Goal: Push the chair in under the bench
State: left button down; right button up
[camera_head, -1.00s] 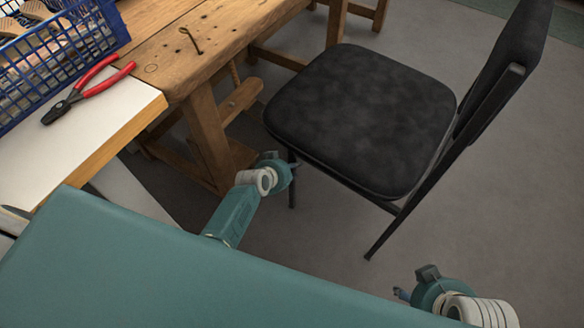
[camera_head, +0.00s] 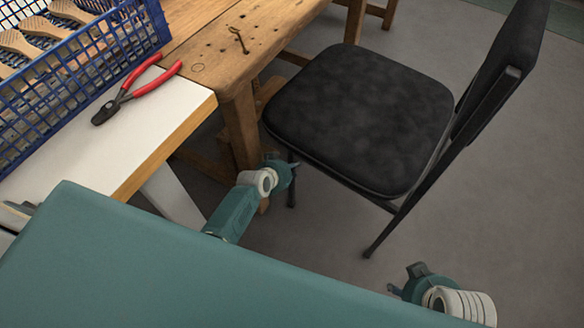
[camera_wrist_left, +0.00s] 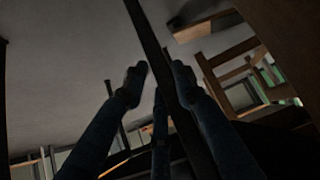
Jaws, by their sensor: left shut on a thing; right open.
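The chair (camera_head: 360,115), with a black padded seat and a backrest at the right, stands beside the wooden bench (camera_head: 205,50). Its seat is close to the bench's right edge; I see no part of it covered by the bench top. My left gripper (camera_head: 282,172) is low at the seat's near left corner, shut on a chair leg (camera_head: 291,192). In the left wrist view, its two fingers (camera_wrist_left: 158,82) are on either side of a dark bar (camera_wrist_left: 148,32). My right gripper (camera_head: 408,284) is open and empty, near the bottom right, apart from the chair.
A white-topped table (camera_head: 150,120) adjoins the bench and carries red-handled pliers (camera_head: 140,92) and a blue basket (camera_head: 95,60) of wooden brushes. Grey floor (camera_head: 500,200) is clear to the right.

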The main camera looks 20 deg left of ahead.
pick_arm(q)
jog(key=shift+s+a, duration=0.1)
jog(key=shift+a, duration=0.4)
jog(key=c, duration=1.4)
grip_release()
jog(key=shift+d, duration=0.1)
jog(key=shift+o, duration=0.5)
jog(key=shift+d, duration=0.15)
jog(key=shift+s+r, duration=0.1)
jog(key=v, duration=1.1)
jog(key=shift+s+r, duration=0.25)
